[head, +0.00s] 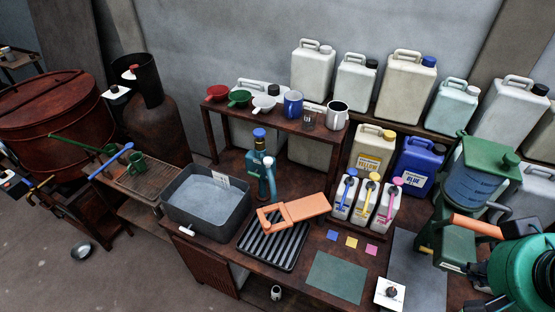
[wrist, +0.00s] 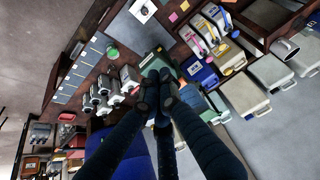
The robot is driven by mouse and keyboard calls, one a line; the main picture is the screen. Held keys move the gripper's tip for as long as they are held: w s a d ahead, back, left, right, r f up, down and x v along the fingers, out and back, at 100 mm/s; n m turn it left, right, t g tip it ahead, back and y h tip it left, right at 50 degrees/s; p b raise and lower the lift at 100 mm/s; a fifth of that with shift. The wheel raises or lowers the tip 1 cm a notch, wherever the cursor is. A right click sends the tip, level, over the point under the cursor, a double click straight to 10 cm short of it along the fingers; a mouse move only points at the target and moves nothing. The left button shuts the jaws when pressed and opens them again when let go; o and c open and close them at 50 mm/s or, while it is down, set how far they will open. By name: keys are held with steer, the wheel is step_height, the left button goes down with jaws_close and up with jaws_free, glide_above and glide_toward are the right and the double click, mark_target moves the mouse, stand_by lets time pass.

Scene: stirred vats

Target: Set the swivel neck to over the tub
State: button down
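The grey tub (head: 244,212), holding pale liquid, stands at the left of the bench. A teal post with a blue cap (head: 262,160) stands by its right rear edge. An orange arm-like piece (head: 308,206) lies in front of the post, above a black ribbed grate. Its broad end points right, away from the tub, and its narrower end is near the tub's right side. I cannot tell which part is the swivel neck. My gripper (wrist: 158,88) shows in the wrist view with dark fingertips together and nothing seen between them. The tub does not show there.
A green machine with a blue vessel (head: 480,175) stands at the bench's right, near my arm. Small bottles (head: 366,205) with coloured tops stand behind the grate (head: 273,245). A raised shelf (head: 275,122) bears cups. A green mat (head: 337,277) lies clear in front.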

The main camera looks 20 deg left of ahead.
steer(key=w+a+m+g+y+p, duration=0.45)
steer(key=w+a+m, duration=0.35)
steer(key=w+a, duration=1.25)
steer(key=w+a+f+m+g+y+p, duration=0.1)
steer(key=w+a+f+m+y, duration=0.1)
steer(key=w+a+f, duration=0.4)
steer(key=w+a+f+m+g+y+p, duration=0.2)
steer(key=w+a+f+m, duration=0.2)
steer(key=a, duration=0.7)
step_height(320, 180, down, 2)
steer(key=shift+w+a+f+m, duration=0.2)
steer(key=shift+w+a+m, duration=0.15)
steer(key=shift+w, duration=0.8)
steer(key=shift+g, duration=0.25)
glide_toward(267, 168)
steer(key=shift+w+a+f, duration=0.2)
steer(key=shift+a+f, duration=0.25)
steer(key=shift+f, duration=0.3)
steer(key=shift+w+a+f, duration=0.15)
steer(key=shift+a+f, duration=0.3)
steer(key=shift+f, duration=0.3)
